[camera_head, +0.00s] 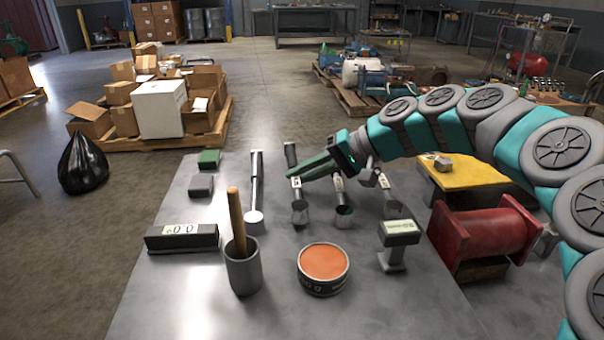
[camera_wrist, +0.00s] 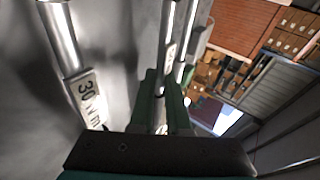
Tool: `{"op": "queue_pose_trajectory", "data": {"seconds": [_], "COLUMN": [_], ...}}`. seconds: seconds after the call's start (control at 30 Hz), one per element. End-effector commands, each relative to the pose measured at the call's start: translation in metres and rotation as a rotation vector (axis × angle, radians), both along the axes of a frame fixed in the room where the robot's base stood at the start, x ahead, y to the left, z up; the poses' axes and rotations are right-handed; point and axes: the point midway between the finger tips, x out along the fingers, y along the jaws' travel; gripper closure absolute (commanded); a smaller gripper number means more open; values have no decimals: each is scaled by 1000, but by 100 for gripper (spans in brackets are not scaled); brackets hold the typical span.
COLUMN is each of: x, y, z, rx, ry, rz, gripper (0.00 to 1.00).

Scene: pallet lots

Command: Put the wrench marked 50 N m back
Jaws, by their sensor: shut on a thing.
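My gripper (camera_head: 294,173) reaches in from the right over the grey table and is shut on a wrench. In the wrist view its fingers (camera_wrist: 163,92) close around a slim metal shaft with a small tag (camera_wrist: 171,51); the marking there is too small to read. In the head view a tagged wrench (camera_head: 299,211) shows just below my fingertips, and its middle is partly hidden by them. A second tagged wrench (camera_head: 342,210) and a third (camera_head: 390,207) lie to its right. A longer wrench (camera_head: 254,190) lies to the left. In the wrist view a wrench tagged 30 N m (camera_wrist: 87,92) is left of my fingers.
A box reading 0.0 (camera_head: 182,238), a grey cup with a wooden handle (camera_head: 243,272), an orange-filled tub (camera_head: 323,264) and a small display stand (camera_head: 398,233) stand nearer on the table. Green and grey blocks (camera_head: 208,159) sit at the left. A red spool-shaped object (camera_head: 485,235) is beside the table.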

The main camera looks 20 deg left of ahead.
Motion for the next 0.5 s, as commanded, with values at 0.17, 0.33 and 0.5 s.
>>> {"op": "queue_pose_trajectory", "data": {"seconds": [0.17,0.33,0.5], "x": [0,0,0], "y": [0,0,0], "z": [-2,-5,-8], "rx": [1,1,1], "ry": [0,0,0], "rz": [-1,-1,0], "gripper": [100,100,100]}}
